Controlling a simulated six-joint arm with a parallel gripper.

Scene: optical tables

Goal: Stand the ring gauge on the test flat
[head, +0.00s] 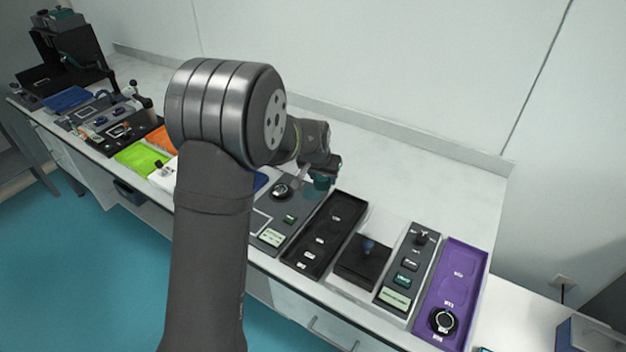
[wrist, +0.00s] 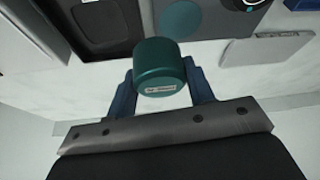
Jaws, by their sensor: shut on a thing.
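My gripper (wrist: 163,85) is shut on a dark green cylinder with a small white label, which I take to be the ring gauge (wrist: 160,65). The label is too small to read. The gauge also shows in the head view (head: 321,183), held above the back of a grey panel. A flat green disc (wrist: 181,19), which looks like the test flat, lies on the grey panel beyond the gauge in the wrist view. In the head view I cannot make out the disc.
The grey panel (head: 296,207) carries a round black knob (head: 281,190). A long black tray (head: 330,224) lies to its right. Further right are a black box (head: 362,262), another grey panel (head: 410,265) and a purple tray (head: 462,272). The bench behind is clear.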

